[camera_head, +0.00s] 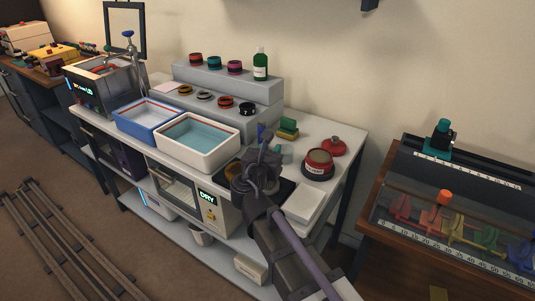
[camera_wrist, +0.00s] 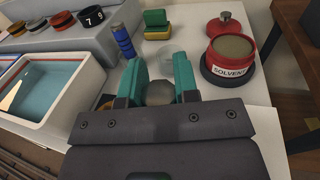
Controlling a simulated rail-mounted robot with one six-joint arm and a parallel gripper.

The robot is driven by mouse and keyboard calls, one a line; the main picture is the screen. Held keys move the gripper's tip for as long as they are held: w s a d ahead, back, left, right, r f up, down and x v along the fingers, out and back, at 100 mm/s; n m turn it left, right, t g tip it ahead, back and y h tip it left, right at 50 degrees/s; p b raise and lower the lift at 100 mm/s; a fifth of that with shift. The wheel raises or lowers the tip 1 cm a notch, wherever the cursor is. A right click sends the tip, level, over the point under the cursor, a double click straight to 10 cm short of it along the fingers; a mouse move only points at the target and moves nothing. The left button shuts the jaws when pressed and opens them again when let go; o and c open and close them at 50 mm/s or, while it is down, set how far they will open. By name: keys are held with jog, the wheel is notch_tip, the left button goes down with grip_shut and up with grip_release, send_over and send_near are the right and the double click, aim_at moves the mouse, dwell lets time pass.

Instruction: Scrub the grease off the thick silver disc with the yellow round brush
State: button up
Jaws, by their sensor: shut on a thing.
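My gripper (camera_wrist: 160,80) has its two teal fingers a little apart, closed on a round grey disc (camera_wrist: 160,93), which looks like the thick silver disc. Its lower part is hidden by the gripper body, and I cannot make out grease on it. In the head view my gripper (camera_head: 266,152) is over the front right part of the bench, and the disc is hidden there. A yellow-orange round item (camera_wrist: 105,103) shows partly just left of the left finger; it may be the yellow round brush, but I cannot tell.
A red solvent pot (camera_wrist: 231,47) stands right of my gripper, with a red lid (camera_head: 333,146) behind it. A green-and-yellow sponge (camera_wrist: 157,25) and a blue cylinder (camera_wrist: 123,41) are beyond the fingers. A white water basin (camera_head: 198,145) is left. A white block (camera_head: 303,203) lies at the front right.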

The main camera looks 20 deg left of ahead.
jog(key=w+r+p, duration=0.3)
jog(key=r+p, duration=0.4)
jog(key=r, duration=0.1)
jog(key=shift+d, duration=0.45)
dwell(0.5)
notch_tip(320, 180, up, 8)
jog(key=p, duration=0.8)
